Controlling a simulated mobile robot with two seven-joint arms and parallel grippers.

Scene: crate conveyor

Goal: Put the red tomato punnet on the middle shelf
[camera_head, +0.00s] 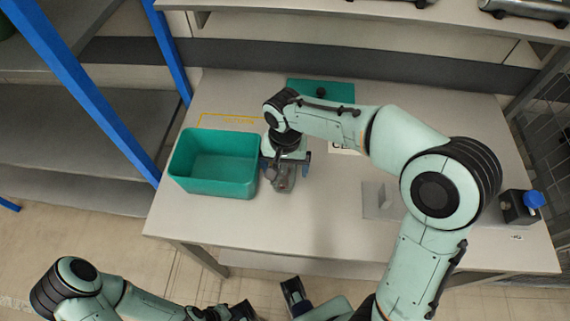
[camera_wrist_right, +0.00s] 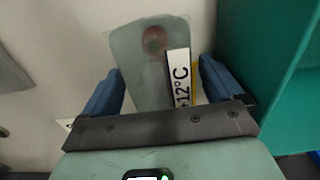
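No red tomato punnet can be made out for certain. In the right wrist view a grey-green, see-through-looking item (camera_wrist_right: 138,75) with a dull red round spot lies between the blue fingers of my right gripper (camera_wrist_right: 158,88). A greyish item also shows under that gripper in the head view (camera_head: 283,181). My right gripper (camera_head: 285,168) points down over the table beside the green crate; its fingers are wide apart. A left rack shelf (camera_head: 70,145) stands in a blue frame; which shelf is the middle one is unclear. My left gripper (camera_head: 225,313) is low, partly cut off.
The green crate (camera_head: 215,187) on the table (camera_head: 330,215) looks empty and stands left of my right gripper. A dark box with a blue knob (camera_head: 520,206) stands at the right.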

